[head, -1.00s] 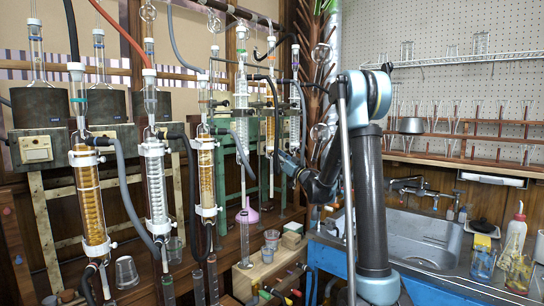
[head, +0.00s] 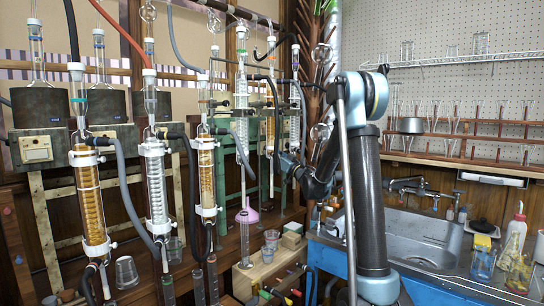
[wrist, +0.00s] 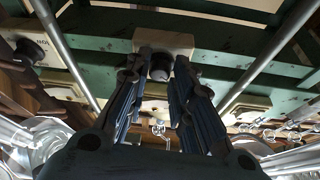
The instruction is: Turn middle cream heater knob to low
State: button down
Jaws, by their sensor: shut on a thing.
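In the wrist view, a cream heater box (wrist: 178,42) is fixed to a green frame, with a dark round knob (wrist: 160,73) on it. My gripper (wrist: 163,62) has its two ridged fingers on either side of this knob and is shut on it. The knob's pointer and setting marks cannot be read. In the head view my gripper reaches into the rig beside the green frame (head: 263,190); its fingers and the gripped knob cannot be made out there.
Another cream box with a dark knob (wrist: 28,48) is at the left of the wrist view. Glass condensers (head: 155,185), hoses and metal rods crowd the rig. A sink (head: 425,240) and bottles stand right of my arm.

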jog(key=n+g+y, duration=0.1)
jog(key=n, duration=0.2)
jog(key=n+g, duration=0.1)
jog(key=n, duration=0.2)
jog(key=shift+w+d+y, duration=0.2)
jog(key=shift+y, duration=0.2)
jog(key=c, duration=1.4)
grip_release()
jog(key=shift+d, duration=0.1)
jog(key=v, duration=1.2)
jog(key=shift+w, duration=0.1)
